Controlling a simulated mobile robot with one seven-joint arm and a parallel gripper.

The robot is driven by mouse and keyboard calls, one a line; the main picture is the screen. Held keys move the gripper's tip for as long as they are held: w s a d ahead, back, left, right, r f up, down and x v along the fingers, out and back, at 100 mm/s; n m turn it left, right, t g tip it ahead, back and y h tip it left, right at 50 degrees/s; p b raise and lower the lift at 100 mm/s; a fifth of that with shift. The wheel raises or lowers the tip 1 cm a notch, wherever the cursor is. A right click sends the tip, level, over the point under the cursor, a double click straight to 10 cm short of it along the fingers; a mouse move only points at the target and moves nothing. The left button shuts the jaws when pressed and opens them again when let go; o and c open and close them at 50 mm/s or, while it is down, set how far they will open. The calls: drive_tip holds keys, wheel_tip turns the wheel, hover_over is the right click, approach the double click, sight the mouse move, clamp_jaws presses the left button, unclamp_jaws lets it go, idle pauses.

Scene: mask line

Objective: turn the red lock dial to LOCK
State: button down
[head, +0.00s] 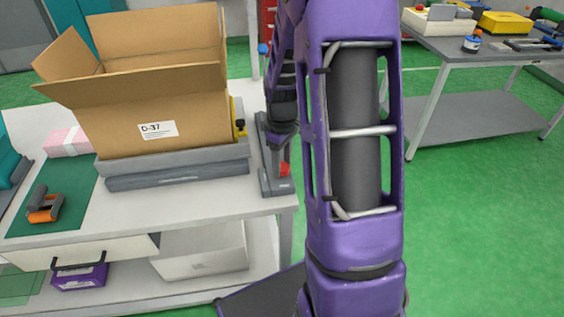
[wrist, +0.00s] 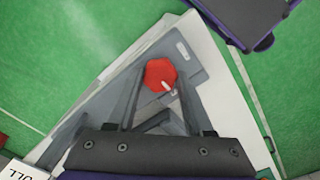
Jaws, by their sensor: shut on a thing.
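The red lock dial (wrist: 160,72) is a faceted red knob on a grey plate (wrist: 199,75) in the wrist view. A small white mark shows on the dial's lower right side. A small pale label sits on the plate above and right of the dial; I cannot read it. In the head view the dial (head: 285,169) shows as a small red patch on a grey base (head: 278,189). My gripper (wrist: 158,82) is shut on the dial, with a grey finger on either side. In the head view my gripper (head: 280,158) comes down over it and partly hides it.
A cardboard box (head: 150,110) stands left of the dial on the white bench (head: 180,200). A green mat (head: 75,190) with an orange and grey tool (head: 45,207) lies further left. Green floor is open to the right, before a second grey table (head: 470,48).

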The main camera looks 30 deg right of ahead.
sight(282, 166)
idle(0.4)
drive_tip(key=shift+c, duration=1.4)
unclamp_jaws()
drive_tip(key=shift+r, duration=0.15)
wheel_tip(282, 166, up, 17)
drive_tip(key=p, duration=0.2)
drive_tip(key=shift+r, duration=0.1)
